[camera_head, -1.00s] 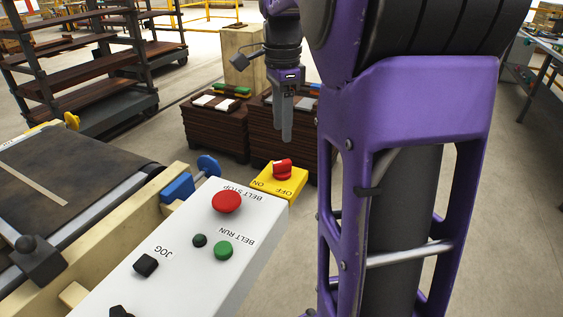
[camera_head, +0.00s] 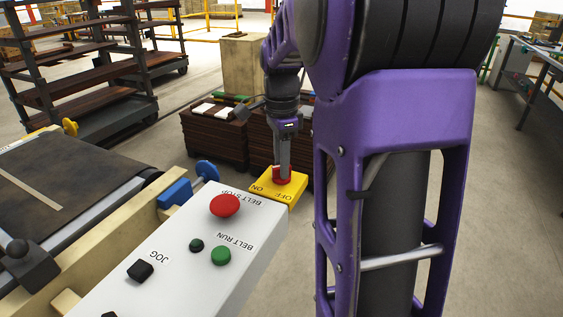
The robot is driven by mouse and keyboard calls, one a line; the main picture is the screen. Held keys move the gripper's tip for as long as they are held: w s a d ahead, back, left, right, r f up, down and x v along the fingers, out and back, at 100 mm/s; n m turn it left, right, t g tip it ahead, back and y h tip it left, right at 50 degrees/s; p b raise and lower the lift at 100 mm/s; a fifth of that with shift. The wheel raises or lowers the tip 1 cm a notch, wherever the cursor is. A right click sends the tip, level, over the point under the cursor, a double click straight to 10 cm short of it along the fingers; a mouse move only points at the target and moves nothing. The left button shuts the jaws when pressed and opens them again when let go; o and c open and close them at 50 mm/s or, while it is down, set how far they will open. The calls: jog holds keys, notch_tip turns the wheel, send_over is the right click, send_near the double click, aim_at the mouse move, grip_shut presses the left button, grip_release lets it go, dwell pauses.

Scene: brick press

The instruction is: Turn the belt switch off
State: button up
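The belt switch is a red rotary knob (camera_head: 289,179) on a yellow box (camera_head: 268,192) marked ON and OFF, at the far end of the white control panel. My gripper (camera_head: 284,172) points straight down onto the knob, its fingertips at knob height. The fingers line up as one grey shape in this view, with red showing on both sides of them. I cannot tell whether they are closed on the knob, and they hide much of it, so its setting is not clear.
The white control panel (camera_head: 172,268) carries a red BELT STOP button (camera_head: 225,205), a green BELT RUN button (camera_head: 221,256) and a black JOG button (camera_head: 140,270). A dark conveyor belt (camera_head: 85,180) lies to the left. Stacked brown boards (camera_head: 213,140) stand behind the switch.

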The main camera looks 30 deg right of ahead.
grip_shut()
jog(key=shift+r+n, duration=0.1)
jog(key=shift+n, duration=0.2)
jog(key=n+p, duration=0.2)
jog(key=shift+n, duration=0.3)
jog(key=n+p, duration=0.2)
jog(key=n, duration=0.2)
jog(key=n+p, duration=0.1)
jog(key=n, duration=0.4)
jog(key=shift+n+p, duration=0.4)
jog(key=n+p, duration=0.1)
jog(key=n, duration=0.3)
jog(key=shift+n, duration=0.4)
